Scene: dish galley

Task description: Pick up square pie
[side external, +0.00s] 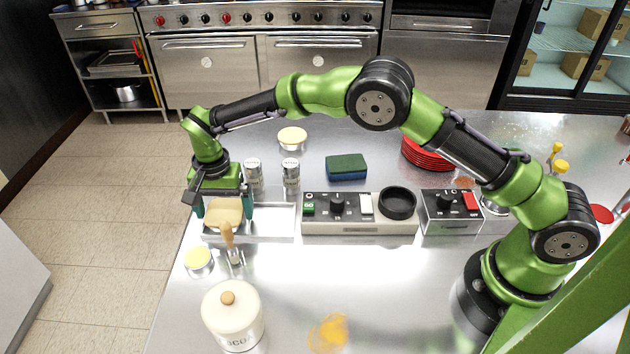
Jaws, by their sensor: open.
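A tan, flat-topped pie (222,215) sits in the left part of a shallow metal tray (275,222). It looks squarish with soft corners, but my gripper and a wooden handle partly cover its outline. My gripper (223,207) points down over the pie and is open. One teal finger is at the pie's left side and the other at its right side. I cannot tell whether either finger touches it.
Two shakers (290,172) stand right behind the tray. A wooden-handled tool (228,236) is at its front edge. A round yellow-topped tin (198,260) and a cream canister (233,318) are in front. A control box (345,228) adjoins the right side.

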